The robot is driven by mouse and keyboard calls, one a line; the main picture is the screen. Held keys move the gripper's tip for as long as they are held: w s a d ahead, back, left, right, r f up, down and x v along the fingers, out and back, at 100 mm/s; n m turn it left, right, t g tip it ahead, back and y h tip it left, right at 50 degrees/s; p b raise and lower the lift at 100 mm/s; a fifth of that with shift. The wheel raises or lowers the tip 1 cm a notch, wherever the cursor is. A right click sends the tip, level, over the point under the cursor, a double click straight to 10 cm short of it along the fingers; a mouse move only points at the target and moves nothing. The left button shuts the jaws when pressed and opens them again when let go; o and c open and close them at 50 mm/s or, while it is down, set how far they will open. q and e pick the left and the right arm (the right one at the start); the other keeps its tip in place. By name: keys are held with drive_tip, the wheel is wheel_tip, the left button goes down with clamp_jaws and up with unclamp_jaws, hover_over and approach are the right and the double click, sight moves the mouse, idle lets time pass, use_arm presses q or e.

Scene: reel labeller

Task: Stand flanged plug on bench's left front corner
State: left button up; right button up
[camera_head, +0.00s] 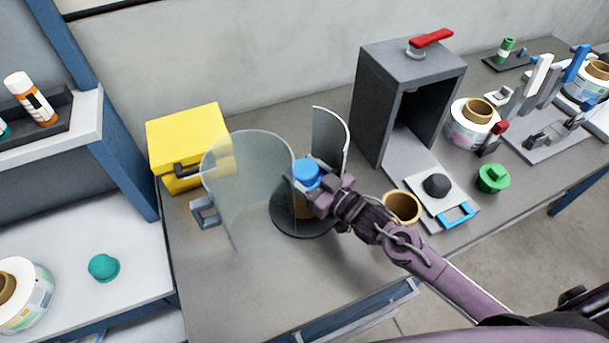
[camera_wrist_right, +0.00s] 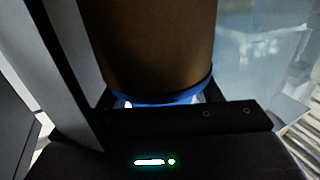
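A blue plug (camera_head: 307,172) sits on top of a brown core (camera_head: 302,207) that stands on a dark round plate (camera_head: 283,222) on the grey bench (camera_head: 225,285). My right gripper (camera_head: 322,192) is at the blue plug, against its near right side. In the right wrist view the brown core (camera_wrist_right: 158,45) fills the middle, with a blue rim (camera_wrist_right: 170,97) close to the gripper's body. Whether the fingers grip the plug cannot be told. A green plug (camera_head: 493,178) stands on the bench to the right, and a teal plug (camera_head: 104,267) on the left shelf. My left gripper is not in view.
A clear curved guard (camera_head: 245,180) stands open left of the plate. A yellow box (camera_head: 188,140) is behind it. A dark grey press housing (camera_head: 405,95) and an empty brown ring (camera_head: 402,207) are to the right. The bench's front left is clear.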

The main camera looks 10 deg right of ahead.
sight(305, 168)
drive_tip(key=c, duration=0.3)
drive_tip(key=shift+r, duration=0.15)
wheel_tip(305, 168, up, 20)
drive_tip(key=b, duration=0.2)
drive_tip(key=s+d+f+m+t+h+b, duration=0.1)
drive_tip(key=s+d+f+m+t+h, duration=0.1)
drive_tip(key=s+d+f+m+h, duration=0.25)
drive_tip(key=s+d+f+m+t+h, duration=0.1)
drive_tip(key=d+f+m+h, duration=0.1)
drive_tip(key=d+f+h, duration=0.35)
drive_tip(key=s+f, duration=0.2)
drive_tip(key=s+a+f, duration=0.1)
drive_tip(key=s+f, duration=0.1)
drive_tip(key=s, duration=0.1)
drive_tip(key=s+f, duration=0.2)
drive_tip(key=s, duration=0.1)
drive_tip(key=shift+s+a, duration=0.2)
drive_tip(key=shift+a, duration=0.05)
